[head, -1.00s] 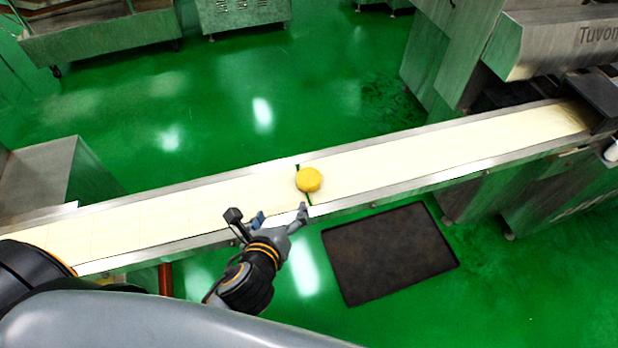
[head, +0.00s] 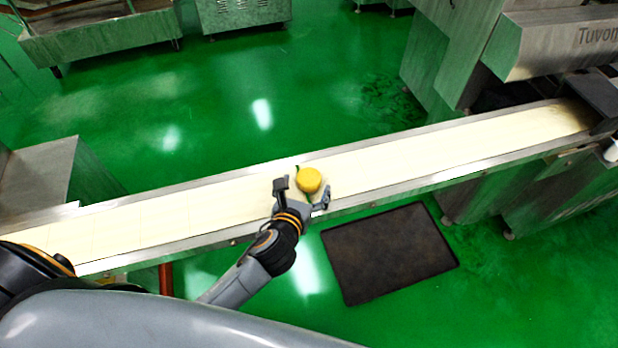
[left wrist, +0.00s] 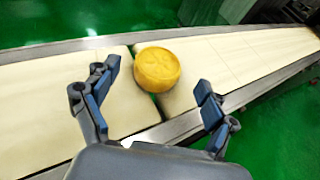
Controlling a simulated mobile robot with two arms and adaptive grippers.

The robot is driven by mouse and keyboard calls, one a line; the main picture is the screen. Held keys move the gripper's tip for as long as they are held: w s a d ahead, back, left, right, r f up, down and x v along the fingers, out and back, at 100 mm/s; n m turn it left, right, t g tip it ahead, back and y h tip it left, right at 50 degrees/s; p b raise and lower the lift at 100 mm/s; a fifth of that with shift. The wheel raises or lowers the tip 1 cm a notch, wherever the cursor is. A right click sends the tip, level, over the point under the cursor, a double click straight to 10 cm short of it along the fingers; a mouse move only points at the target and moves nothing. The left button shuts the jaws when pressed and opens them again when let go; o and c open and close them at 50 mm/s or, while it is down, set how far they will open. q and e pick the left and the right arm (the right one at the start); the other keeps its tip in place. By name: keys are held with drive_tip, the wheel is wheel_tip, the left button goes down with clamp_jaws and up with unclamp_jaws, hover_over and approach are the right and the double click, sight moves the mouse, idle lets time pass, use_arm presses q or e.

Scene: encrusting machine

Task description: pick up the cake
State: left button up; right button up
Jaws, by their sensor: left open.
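The cake (head: 309,180) is a small round yellow piece lying on the pale conveyor belt (head: 420,151), close to the gap between two belt sections. It also shows in the left wrist view (left wrist: 158,69), ahead of the fingers and between their lines. My left gripper (head: 303,192) is open, with one finger left of the cake and the other to its lower right. In the left wrist view the open fingers (left wrist: 152,100) are apart from the cake, with a small space before it. My right gripper is not in view.
Metal rails (head: 450,179) edge the conveyor. A dark tray or mat (head: 390,254) lies below the conveyor's near side. A large steel machine (head: 560,45) stands at the right end. The belt around the cake is otherwise clear.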

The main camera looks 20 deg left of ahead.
sight(307, 182)
use_arm(q)
drive_tip(key=x, duration=0.4)
drive_tip(key=shift+w+f, duration=0.1)
drive_tip(key=c, duration=1.3)
